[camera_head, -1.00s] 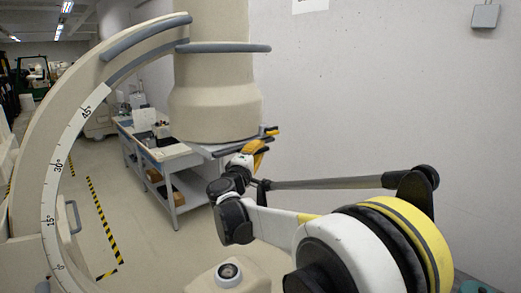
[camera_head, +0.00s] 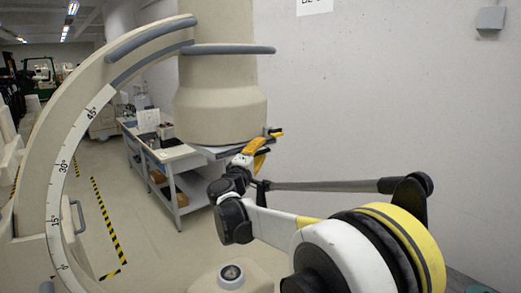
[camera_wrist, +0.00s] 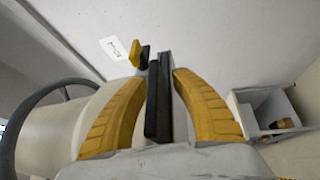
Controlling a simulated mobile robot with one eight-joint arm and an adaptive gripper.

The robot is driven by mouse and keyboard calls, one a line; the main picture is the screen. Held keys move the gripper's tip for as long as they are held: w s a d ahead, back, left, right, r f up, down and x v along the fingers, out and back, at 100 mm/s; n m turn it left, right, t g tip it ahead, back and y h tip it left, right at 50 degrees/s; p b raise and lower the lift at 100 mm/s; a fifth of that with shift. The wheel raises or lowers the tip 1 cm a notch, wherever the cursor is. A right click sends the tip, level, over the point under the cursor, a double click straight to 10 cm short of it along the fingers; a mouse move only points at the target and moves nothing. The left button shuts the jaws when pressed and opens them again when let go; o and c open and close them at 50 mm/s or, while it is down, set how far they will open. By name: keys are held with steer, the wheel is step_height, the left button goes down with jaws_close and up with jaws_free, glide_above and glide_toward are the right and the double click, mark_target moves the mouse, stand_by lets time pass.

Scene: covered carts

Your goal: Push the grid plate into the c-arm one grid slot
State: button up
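The c-arm (camera_head: 45,150) is a large cream arc with an angle scale at the left of the head view. Its cream cylindrical housing (camera_head: 220,105) hangs at the upper middle. The grid plate (camera_head: 222,151) shows as a thin grey edge under this housing, with a small yellow and black end piece (camera_head: 277,132) at its right. My gripper (camera_head: 257,150) is at the plate's near edge. In the wrist view, its yellow fingers (camera_wrist: 160,80) stand on both sides of a dark upright strip (camera_wrist: 158,105), seemingly the plate's edge. Whether they grip it is unclear. The slot's inside is hidden.
A blue-grey cart (camera_head: 165,160) with shelves and items stands behind the housing. A pale wall (camera_head: 390,90) closes the right side. A round-topped base part (camera_head: 231,274) is below the arm. Floor with yellow-black tape (camera_head: 108,215) is clear at left.

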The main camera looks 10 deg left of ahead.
steer(key=v, duration=1.2)
steer(key=shift+w, duration=0.1)
steer(key=s+d+f+m+g+h+b, duration=0.1)
steer(key=s+d+f+m+g+b, duration=0.2)
steer(key=d+f+b, duration=0.5)
steer(key=s+d+f+m+g+h+b, duration=0.1)
steer(key=s+d+f+m+g, duration=0.15)
steer(key=d, duration=0.95)
steer(key=s+d+f+m+g+b, duration=0.2)
steer(key=d+f+b, duration=0.35)
steer(key=d, duration=0.45)
steer(key=s+d+f+m+g+y+b, duration=0.1)
steer(key=s+d+f+m+g+b, duration=0.1)
steer(key=s+d+f+b, duration=0.35)
steer(key=s+d+f+m+g+y+b, duration=0.1)
steer(key=s+d+f+m+g+b, duration=0.15)
steer(key=s+f, duration=0.6)
steer(key=s+f+m+y+b, duration=0.3)
steer(key=s+f+b, duration=0.2)
steer(key=s+f, duration=0.6)
steer(key=shift+s+f+m, duration=0.25)
steer(key=shift+f+m, duration=0.05)
steer(key=shift+f, duration=0.65)
